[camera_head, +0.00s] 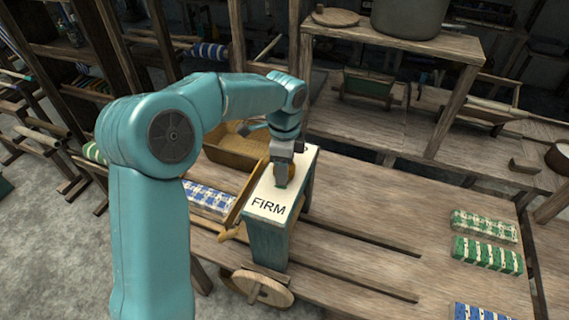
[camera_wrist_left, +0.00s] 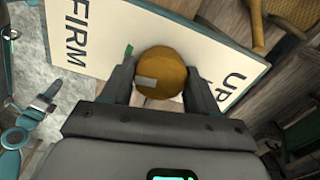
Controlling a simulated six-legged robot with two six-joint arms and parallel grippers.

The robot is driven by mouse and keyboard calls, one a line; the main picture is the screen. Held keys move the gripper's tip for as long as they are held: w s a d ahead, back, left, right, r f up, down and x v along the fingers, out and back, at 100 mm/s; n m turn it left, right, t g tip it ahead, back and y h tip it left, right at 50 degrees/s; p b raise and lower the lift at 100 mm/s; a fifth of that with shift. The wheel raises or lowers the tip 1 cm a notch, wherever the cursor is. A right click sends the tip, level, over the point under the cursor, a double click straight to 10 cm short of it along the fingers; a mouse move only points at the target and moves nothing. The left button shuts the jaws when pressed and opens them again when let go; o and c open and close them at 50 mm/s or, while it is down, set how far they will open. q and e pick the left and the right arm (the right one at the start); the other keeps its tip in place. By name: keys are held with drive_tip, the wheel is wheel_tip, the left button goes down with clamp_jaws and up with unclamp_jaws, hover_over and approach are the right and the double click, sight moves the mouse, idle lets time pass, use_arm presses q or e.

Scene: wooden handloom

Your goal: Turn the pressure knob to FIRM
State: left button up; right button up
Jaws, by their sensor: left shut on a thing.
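A white panel (camera_head: 264,206) marked FIRM lies on top of a teal box (camera_head: 267,243). In the left wrist view the panel (camera_wrist_left: 96,28) shows FIRM at the left and "UP", partly hidden, at the right. The round brown knob (camera_wrist_left: 172,66) sits on the panel between the words, with a pale grey mark (camera_wrist_left: 147,83) on its lower left side. A small green mark shows beside it. My right gripper is not in view.
A wooden wheel (camera_head: 263,289) is at the box's front. Green-and-white bundles (camera_head: 487,254) lie on the slatted bench at the right. A wooden shelf (camera_head: 402,45) with a large pot (camera_head: 409,15) stands behind.

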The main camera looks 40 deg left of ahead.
use_arm(q)
drive_tip(key=o, duration=1)
drive_tip(key=shift+a, duration=0.1)
wheel_tip(320, 180, up, 16)
drive_tip(key=shift+r, duration=0.2)
